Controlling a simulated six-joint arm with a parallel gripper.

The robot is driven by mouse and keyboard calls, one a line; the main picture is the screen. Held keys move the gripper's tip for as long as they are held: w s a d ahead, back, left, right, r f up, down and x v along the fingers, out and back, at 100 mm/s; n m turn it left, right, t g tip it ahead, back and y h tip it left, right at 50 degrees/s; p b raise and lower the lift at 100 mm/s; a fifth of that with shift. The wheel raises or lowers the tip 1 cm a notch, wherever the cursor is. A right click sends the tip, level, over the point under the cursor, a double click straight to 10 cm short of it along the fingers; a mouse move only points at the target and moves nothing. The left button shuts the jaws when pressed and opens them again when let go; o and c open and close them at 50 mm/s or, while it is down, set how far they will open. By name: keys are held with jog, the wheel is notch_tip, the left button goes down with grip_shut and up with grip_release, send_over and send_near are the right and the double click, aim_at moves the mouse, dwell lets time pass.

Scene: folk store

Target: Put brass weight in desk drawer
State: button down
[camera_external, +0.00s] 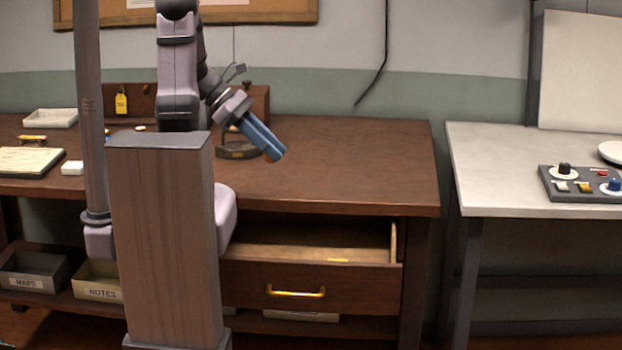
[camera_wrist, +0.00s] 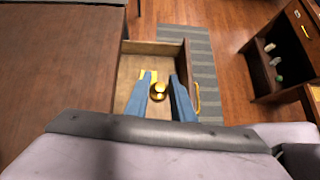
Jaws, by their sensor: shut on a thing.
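My gripper (camera_external: 274,153) has blue fingers and hangs above the desk top, angled down to the right. In the wrist view its fingers (camera_wrist: 161,78) are shut on the brass weight (camera_wrist: 158,92), a small round golden piece between them. In the external view the weight is mostly hidden by the fingers. The desk drawer (camera_external: 300,287) is pulled open below the desk top, with a brass handle on its front. The drawer (camera_wrist: 148,47) lies beyond and below the fingers in the wrist view. A small yellow item (camera_external: 338,260) lies inside it.
A dark round-based stand (camera_external: 238,151) is on the desk behind my gripper. The desk's right part (camera_external: 370,165) is clear. A white table (camera_external: 500,190) with a control panel (camera_external: 582,185) stands at right. A notepad (camera_external: 28,161) and trays are at left.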

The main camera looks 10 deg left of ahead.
notch_tip(320, 180, down, 25)
jog(key=shift+w+r, duration=0.1)
jog(key=shift+w, duration=0.05)
dwell(1.0)
jog(key=shift+f, duration=2.1)
jog(key=shift+f, duration=0.2)
jog(key=c, duration=1.5)
grip_release()
jog(key=shift+r, duration=0.2)
